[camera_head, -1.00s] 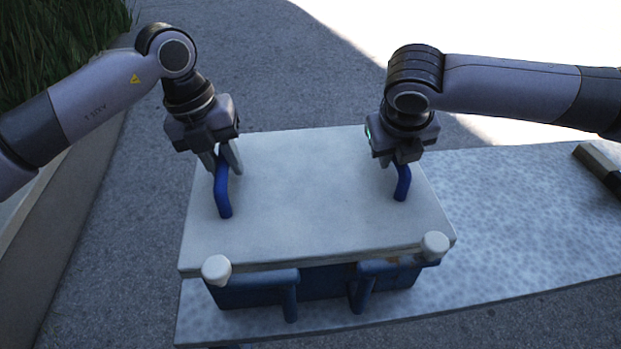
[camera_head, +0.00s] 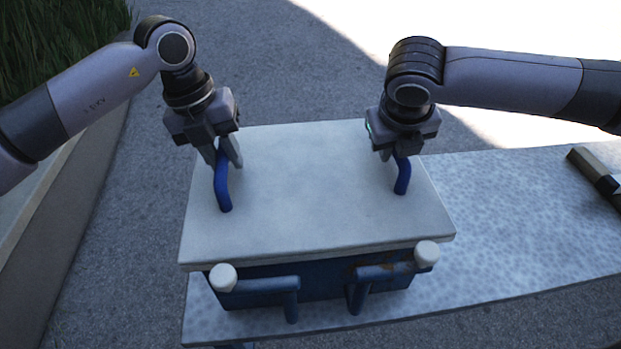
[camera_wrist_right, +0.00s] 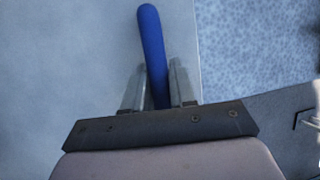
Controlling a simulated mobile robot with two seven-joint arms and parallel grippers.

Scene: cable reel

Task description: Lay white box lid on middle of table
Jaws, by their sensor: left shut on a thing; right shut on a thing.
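The white box lid (camera_head: 310,215) is a flat slab with two blue handles, above the blue box (camera_head: 320,285) on the table's left part. Its front edge shows above the box front; how wide the gap is I cannot tell. My left gripper (camera_head: 222,160) is shut on the lid's left blue handle (camera_head: 223,190). My right gripper (camera_head: 402,158) is shut on the right blue handle (camera_head: 403,180); in the right wrist view the fingers (camera_wrist_right: 158,85) stand on both sides of the blue handle (camera_wrist_right: 152,40). The speckled table (camera_head: 520,220) extends to the right.
Two white-capped blue latches, left (camera_head: 224,278) and right (camera_head: 427,254), stand at the box front. A dark and tan object (camera_head: 597,175) lies at the table's far right. The table between it and the box is clear.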

